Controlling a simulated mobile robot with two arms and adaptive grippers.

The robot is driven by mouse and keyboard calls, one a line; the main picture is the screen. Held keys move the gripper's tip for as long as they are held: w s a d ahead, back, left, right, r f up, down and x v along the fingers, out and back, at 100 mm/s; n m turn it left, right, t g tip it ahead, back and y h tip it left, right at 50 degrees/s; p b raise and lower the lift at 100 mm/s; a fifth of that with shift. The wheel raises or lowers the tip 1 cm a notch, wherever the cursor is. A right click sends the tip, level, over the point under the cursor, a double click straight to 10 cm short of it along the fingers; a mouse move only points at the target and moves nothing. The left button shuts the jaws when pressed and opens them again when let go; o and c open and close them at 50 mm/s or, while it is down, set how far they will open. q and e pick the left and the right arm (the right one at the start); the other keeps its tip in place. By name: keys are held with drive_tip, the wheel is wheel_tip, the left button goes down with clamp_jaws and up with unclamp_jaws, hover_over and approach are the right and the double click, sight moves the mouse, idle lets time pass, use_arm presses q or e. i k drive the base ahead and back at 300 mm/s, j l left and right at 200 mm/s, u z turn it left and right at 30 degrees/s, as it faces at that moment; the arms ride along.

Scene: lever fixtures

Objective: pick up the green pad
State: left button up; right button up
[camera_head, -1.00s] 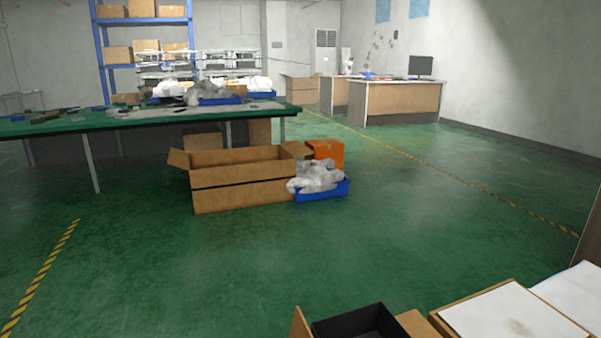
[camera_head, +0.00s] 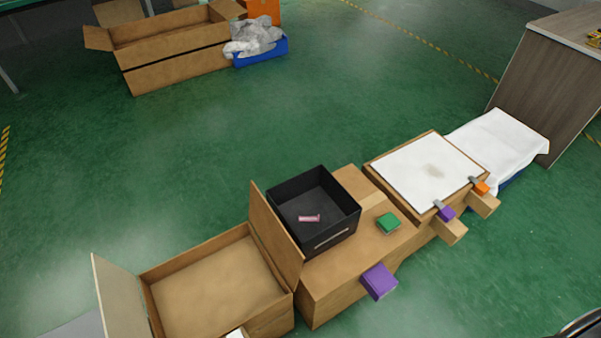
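The green pad (camera_head: 388,223) is a small flat green block. It lies on top of a closed cardboard box (camera_head: 345,270), just right of a black open bin (camera_head: 335,228). Nothing covers it. Neither of my grippers shows in the head view, so their state cannot be seen.
A pink-and-white item (camera_head: 309,218) lies in the black bin. Purple blocks (camera_head: 379,282) and (camera_head: 446,213) and an orange block (camera_head: 481,187) are nearby. An open carton (camera_head: 215,285) stands left, a white-topped box (camera_head: 425,170) right.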

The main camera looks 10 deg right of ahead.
sight(388, 223)
drive_tip(key=j+z, duration=0.1)
drive_tip(key=z, duration=0.35)
drive_tip(key=j+z, duration=0.1)
drive_tip(key=z, duration=0.8)
